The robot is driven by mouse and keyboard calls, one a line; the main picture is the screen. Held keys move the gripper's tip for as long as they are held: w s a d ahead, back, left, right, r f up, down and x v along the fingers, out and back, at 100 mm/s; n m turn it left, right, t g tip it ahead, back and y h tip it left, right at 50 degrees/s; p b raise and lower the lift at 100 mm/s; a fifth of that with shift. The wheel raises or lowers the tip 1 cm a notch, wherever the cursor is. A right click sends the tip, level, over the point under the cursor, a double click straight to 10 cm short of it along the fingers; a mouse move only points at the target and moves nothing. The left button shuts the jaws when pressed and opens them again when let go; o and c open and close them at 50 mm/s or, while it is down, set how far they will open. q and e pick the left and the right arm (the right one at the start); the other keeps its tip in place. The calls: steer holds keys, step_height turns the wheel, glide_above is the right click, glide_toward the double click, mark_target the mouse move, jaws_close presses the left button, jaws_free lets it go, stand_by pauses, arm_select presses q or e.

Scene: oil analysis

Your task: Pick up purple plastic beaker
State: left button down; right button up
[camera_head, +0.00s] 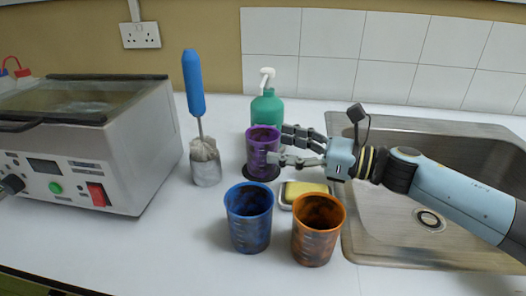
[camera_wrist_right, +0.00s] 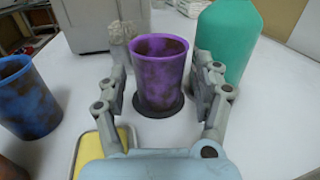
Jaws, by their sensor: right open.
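The purple plastic beaker (camera_head: 262,151) stands upright on a dark round base (camera_head: 263,173) on the white counter, in front of the green soap bottle. My right gripper (camera_head: 283,146) reaches in from the right with its fingers level at the beaker. In the right wrist view the purple beaker (camera_wrist_right: 159,72) stands between the two open fingers of my right gripper (camera_wrist_right: 162,95), with no clear grip on it. Whether a finger touches it I cannot tell. My left gripper is not in view.
A blue beaker (camera_head: 249,218) and an orange beaker (camera_head: 317,230) stand in front. A yellow sponge (camera_head: 303,190) lies in a dish under my right gripper. The green bottle (camera_head: 267,107) is close behind. A blue-handled brush (camera_head: 194,84) stands left, a metal sink (camera_head: 400,232) right.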

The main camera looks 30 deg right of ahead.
mark_target(270, 142)
steer(key=x, duration=0.3)
steer(key=shift+s+r+p, duration=0.1)
steer(key=shift+r+p, duration=0.05)
steer(key=shift+p, duration=0.15)
steer(key=shift+w+a, duration=0.2)
steer(key=c, duration=0.9)
steer(key=shift+r, duration=0.6)
steer(key=s+d+r+p, duration=0.4)
steer(key=s+r, duration=0.5)
steer(key=s, duration=0.2)
steer(key=shift+r, duration=0.35)
